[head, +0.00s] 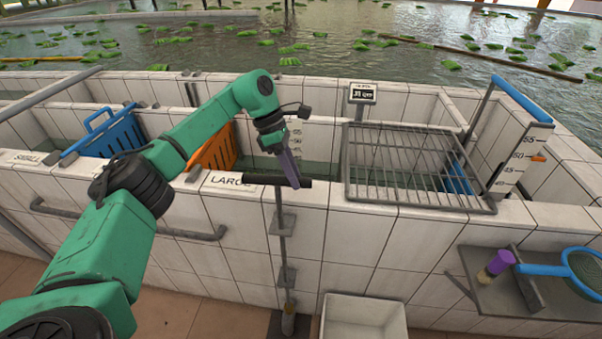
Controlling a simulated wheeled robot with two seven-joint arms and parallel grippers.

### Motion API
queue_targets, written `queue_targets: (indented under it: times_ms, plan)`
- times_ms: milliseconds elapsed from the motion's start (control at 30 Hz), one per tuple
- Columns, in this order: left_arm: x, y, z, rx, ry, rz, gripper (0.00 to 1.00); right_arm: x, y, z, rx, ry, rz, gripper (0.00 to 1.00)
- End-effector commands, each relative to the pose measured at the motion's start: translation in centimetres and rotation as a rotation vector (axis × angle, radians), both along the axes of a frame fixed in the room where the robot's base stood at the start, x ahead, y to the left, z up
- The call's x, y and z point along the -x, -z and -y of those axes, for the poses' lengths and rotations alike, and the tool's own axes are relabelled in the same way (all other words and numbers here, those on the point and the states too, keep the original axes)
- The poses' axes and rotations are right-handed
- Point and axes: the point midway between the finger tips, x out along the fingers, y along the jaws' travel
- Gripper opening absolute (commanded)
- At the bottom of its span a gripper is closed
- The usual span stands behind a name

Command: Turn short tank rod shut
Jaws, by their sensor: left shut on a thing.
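The tank rod is a thin upright grey rod (281,225) on the front of the white tiled tank wall. It has a dark crossbar handle (262,180) at its top, near the LARGE label, and its foot is low by the floor. My left gripper (292,181) comes down from above and is shut on the right part of the crossbar. The fingers hide part of the bar there. My right gripper is not in view.
A wire rack (415,165) lies across the tank to the right. An orange crate (215,150) and a blue crate (110,132) stand in the tanks at left. A white bin (362,318) stands below. A grey shelf (500,295) at right holds a blue-rimmed net (545,269).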

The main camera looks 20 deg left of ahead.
Motion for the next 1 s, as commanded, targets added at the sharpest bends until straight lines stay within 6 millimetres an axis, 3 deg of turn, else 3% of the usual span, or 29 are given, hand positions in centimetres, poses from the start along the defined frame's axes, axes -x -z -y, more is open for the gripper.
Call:
queue_targets:
  times_ms: [600, 633, 700, 1000]
  plan:
    - [0.39, -0.15, -0.58, 0.002, 0.037, 0.003, 0.00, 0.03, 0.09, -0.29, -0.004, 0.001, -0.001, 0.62]
    - [0.40, -0.14, -0.58, 0.002, 0.037, 0.003, 0.40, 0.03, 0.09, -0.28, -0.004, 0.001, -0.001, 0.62]
    - [0.40, -0.12, -0.58, 0.002, 0.036, 0.002, 0.62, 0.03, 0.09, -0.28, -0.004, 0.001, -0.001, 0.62]
    - [0.39, -0.07, -0.63, 0.001, 0.035, 0.000, 0.62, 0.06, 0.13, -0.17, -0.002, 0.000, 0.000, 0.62]
